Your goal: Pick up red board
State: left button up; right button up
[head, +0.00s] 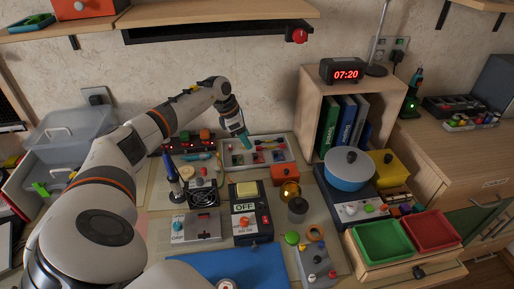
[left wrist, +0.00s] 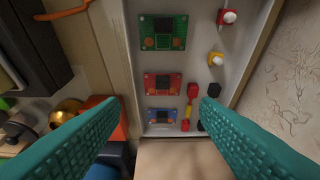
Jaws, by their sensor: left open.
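The red board (left wrist: 162,84) lies flat in a light-coloured tray (left wrist: 205,60), between a green board (left wrist: 163,32) and a blue board (left wrist: 162,116) in the left wrist view. My left gripper (left wrist: 160,104) is open, its two teal fingers apart on either side of the line of boards, with nothing between them. In the head view my left gripper (head: 244,143) points down above the tray (head: 285,160); the boards are small there and partly hidden. My right gripper is in neither view.
Red, yellow and black parts lie in the tray beside the boards. An orange box (head: 256,175) stands close to the tray's near side. A wooden shelf unit with binders (head: 328,125) stands to the right, and a wall shelf (head: 220,12) hangs above.

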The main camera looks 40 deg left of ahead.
aim_at(255, 154)
pick_arm(q)
jog(key=b+x, duration=0.1)
jog(key=x, duration=0.2)
jog(key=shift+w+f, duration=0.1)
jog(key=shift+f, duration=0.1)
jog(key=shift+w+f+b, duration=0.2)
jog(key=shift+f+b, duration=0.25)
jog(key=shift+f, duration=0.1)
jog(key=b+x, duration=0.2)
jog(key=x, duration=0.1)
jog(key=shift+f+b, duration=0.35)
jog(key=shift+b, duration=0.05)
jog(key=shift+w+f, duration=0.2)
jog(key=shift+f, duration=0.05)
jog(key=shift+r, duration=0.1)
jog(key=shift+c, duration=0.6)
jog(key=c, duration=0.5)
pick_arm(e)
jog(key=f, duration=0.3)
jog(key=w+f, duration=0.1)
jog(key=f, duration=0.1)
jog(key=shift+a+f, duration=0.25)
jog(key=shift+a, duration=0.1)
